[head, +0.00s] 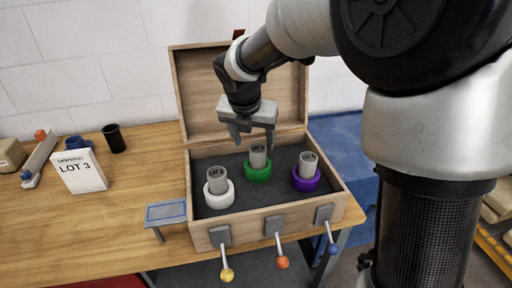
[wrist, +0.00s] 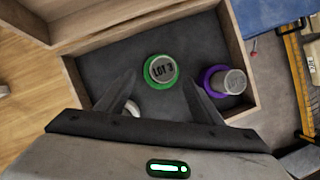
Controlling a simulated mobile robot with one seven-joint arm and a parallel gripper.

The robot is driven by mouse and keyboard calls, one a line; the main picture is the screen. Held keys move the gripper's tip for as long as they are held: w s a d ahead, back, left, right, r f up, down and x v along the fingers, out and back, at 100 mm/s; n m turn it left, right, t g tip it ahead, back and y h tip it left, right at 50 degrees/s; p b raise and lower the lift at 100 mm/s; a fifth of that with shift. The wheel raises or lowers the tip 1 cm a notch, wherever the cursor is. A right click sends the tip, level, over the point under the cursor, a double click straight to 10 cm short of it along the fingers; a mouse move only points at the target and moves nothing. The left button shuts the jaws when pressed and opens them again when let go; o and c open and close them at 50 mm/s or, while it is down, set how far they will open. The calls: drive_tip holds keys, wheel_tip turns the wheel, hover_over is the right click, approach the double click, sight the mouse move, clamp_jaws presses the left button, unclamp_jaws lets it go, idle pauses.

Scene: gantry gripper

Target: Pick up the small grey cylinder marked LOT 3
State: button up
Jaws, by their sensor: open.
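A small grey cylinder (head: 259,158) stands upright in a green ring (head: 257,174) inside an open wooden box. In the wrist view, the top of this cylinder (wrist: 164,69) reads LOT 3. My gripper (head: 253,143) is open and empty, pointing down just above that cylinder. In the wrist view, the cylinder appears between the fingertips of my gripper (wrist: 161,80), with neither finger seen touching it. Two similar grey cylinders stand in a white ring (head: 218,197) and a purple ring (head: 306,183); their small markings are hard to read.
The wooden box (head: 271,219) has its lid (head: 200,95) raised behind my gripper and levers with coloured knobs on its front. A white card (head: 80,178) reading LOT 3 stands on the table (head: 120,222) at left. A small stand (head: 166,212) is beside the box.

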sight(257, 149)
drive_tip(key=x, duration=0.7)
drive_tip(key=shift+w+d+b, duration=0.1)
drive_tip(key=shift+d+b, duration=0.2)
drive_tip(key=shift+b, duration=0.05)
drive_tip(key=shift+c, duration=0.5)
drive_tip(key=c, duration=1.4)
